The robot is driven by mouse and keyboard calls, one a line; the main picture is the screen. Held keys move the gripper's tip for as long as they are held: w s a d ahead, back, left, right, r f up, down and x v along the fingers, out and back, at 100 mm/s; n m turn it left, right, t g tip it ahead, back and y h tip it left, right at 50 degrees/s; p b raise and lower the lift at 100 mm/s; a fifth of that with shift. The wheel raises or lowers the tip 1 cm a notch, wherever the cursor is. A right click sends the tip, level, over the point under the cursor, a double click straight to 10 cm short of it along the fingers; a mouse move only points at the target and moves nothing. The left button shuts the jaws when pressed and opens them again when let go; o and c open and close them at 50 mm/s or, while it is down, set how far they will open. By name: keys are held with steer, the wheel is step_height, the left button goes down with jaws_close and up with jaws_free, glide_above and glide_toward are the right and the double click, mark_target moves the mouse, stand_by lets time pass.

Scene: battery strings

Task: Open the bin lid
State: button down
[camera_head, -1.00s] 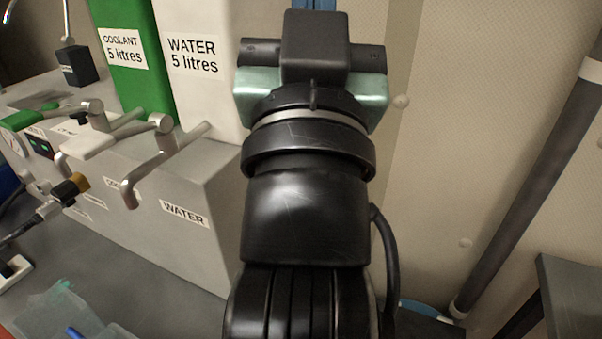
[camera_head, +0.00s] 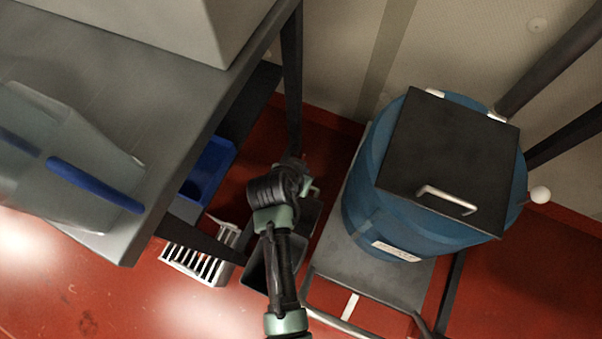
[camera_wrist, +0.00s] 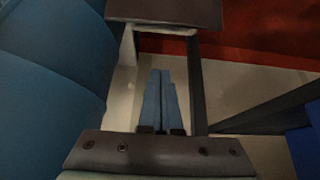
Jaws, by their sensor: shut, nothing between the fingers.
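The blue round bin (camera_head: 375,215) stands on a grey low stand at the right of the head view. Its square black lid (camera_head: 445,140) lies flat over the top and looks closed. A silver bar handle (camera_head: 447,199) sits near the lid's front edge. In the wrist view a blue rounded wall, likely the bin (camera_wrist: 50,70), fills the left side. My gripper (camera_wrist: 160,78) is shut and empty, with its two blue fingers together beside that wall. In the head view my arm is left of the bin, and the fingertips cannot be made out.
The grey stand (camera_head: 375,275) holds the bin. A grey workbench (camera_head: 150,60) fills the upper left, with a clear container (camera_head: 70,150) on it. A blue crate (camera_head: 212,170) and a white slotted rack (camera_head: 200,262) are below. A white ball knob (camera_head: 540,195) is right of the bin.

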mark_target(296, 205)
steer(key=b+x, duration=0.5)
steer(key=x, duration=0.5)
steer(key=shift+s+a+r+p, duration=0.1)
steer(key=shift+s+a+p, duration=0.15)
steer(key=shift+s, duration=0.35)
steer(key=shift+s+a+r+p, duration=0.15)
steer(key=shift+s+a, duration=0.15)
steer(key=shift+s, duration=0.35)
steer(key=shift+s+a+r+p, duration=0.15)
steer(key=shift+s+a, duration=0.15)
steer(key=shift+s, duration=0.3)
steer(key=shift+s, duration=0.1)
steer(key=shift+s+a+r, duration=0.1)
steer(key=shift+s, duration=0.2)
steer(key=s+p, duration=0.1)
steer(key=s+a+r+t+p, duration=0.1)
steer(key=shift+s+a+r, duration=0.1)
steer(key=shift+s+r, duration=0.2)
steer(key=shift+s+a+f, duration=0.1)
steer(key=shift+s, duration=0.15)
